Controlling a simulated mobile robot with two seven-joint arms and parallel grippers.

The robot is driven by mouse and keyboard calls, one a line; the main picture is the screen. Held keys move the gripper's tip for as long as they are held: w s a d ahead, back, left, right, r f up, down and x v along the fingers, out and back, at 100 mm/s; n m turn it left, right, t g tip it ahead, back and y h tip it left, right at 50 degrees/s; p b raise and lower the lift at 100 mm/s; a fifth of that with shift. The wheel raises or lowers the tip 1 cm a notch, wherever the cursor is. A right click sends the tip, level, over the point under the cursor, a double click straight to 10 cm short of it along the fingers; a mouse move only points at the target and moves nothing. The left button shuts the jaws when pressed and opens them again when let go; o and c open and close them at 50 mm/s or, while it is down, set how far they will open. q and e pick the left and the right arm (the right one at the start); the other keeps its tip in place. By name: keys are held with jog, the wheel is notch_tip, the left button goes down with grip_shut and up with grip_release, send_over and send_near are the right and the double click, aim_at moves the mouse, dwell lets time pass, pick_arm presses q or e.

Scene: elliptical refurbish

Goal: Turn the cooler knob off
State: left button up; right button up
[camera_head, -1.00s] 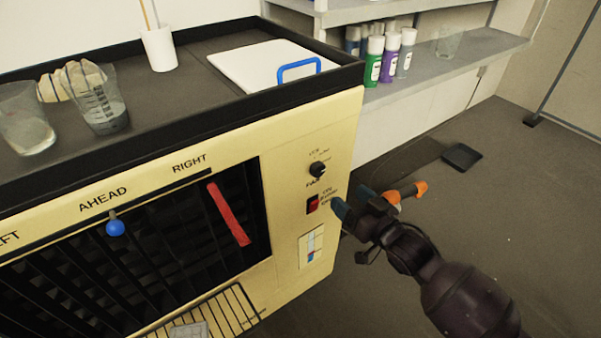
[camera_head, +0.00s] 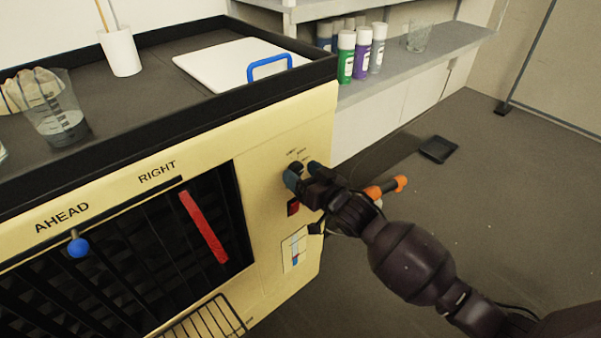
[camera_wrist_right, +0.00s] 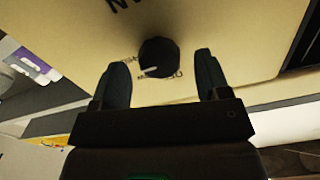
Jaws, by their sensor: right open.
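The cooler (camera_head: 265,135) is a cream-yellow box with a dark top and a slatted front opening. Its round black knob (camera_wrist_right: 158,57) shows in the right wrist view, with a pale pointer mark. My right gripper (camera_head: 303,172) is at the upper right of the cooler's front panel. In the right wrist view its two fingers (camera_wrist_right: 158,80) are open, one on each side of the knob, with gaps between fingers and knob. In the head view the gripper mostly hides the knob. My left gripper is not in view.
A red switch (camera_head: 293,208) sits just below the gripper, with a small gauge (camera_head: 295,249) lower down. A blue-ball lever (camera_head: 78,247) and a red strip (camera_head: 204,227) are at the slats.

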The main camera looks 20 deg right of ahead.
jog(key=shift+w+a, duration=0.1)
jog(key=shift+w, duration=0.2)
